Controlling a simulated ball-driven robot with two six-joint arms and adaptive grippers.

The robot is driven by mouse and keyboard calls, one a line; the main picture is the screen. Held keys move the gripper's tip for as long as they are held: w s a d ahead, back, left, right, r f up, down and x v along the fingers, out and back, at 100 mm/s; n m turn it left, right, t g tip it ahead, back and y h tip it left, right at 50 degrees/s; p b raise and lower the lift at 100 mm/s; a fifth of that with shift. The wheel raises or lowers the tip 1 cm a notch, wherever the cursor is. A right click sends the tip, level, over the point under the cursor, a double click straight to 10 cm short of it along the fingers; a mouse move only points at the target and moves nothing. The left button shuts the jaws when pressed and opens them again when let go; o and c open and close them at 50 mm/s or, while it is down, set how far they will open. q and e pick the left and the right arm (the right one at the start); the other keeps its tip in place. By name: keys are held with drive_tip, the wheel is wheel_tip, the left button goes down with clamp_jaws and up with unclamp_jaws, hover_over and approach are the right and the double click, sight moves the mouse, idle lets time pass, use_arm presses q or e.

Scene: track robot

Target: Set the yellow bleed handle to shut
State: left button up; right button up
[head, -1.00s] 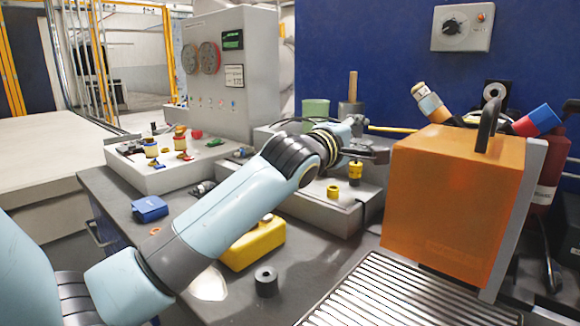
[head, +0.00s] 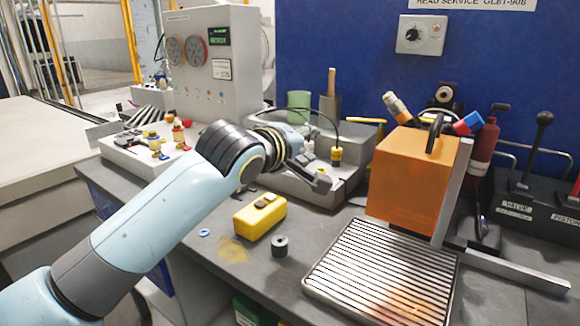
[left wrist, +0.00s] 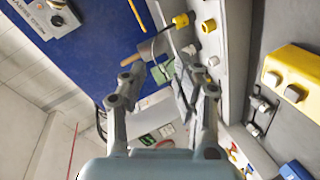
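Small yellow-topped (head: 154,143) and red-topped fittings (head: 178,135) stand on the low light-grey box (head: 130,158) at the left of the bench. I cannot tell for certain which yellow part is the bleed handle, or how it is set. A yellow plug with a black cable (head: 336,155) stands on the other grey block. My left gripper (head: 311,170) is over that block, just left of the plug, right of the valve box. In the left wrist view its fingers (left wrist: 160,78) are apart, with nothing between them. My right gripper is out of view.
A gauge cabinet (head: 215,75) stands behind the valve box. An orange box (head: 405,185) and slatted tray (head: 385,275) are at the right. Some bench around the case is clear.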

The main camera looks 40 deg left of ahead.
use_arm(q)
drive_tip(key=shift+m+g, duration=0.6)
drive_tip(key=shift+m, duration=0.2)
drive_tip(key=shift+s+d+f, duration=0.2)
drive_tip(key=shift+s+f, duration=0.5)
drive_tip(key=shift+s, duration=0.25)
drive_tip(key=shift+s+d+f, duration=0.15)
drive_tip(key=shift+s+f, duration=0.55)
drive_tip(key=shift+s, duration=0.2)
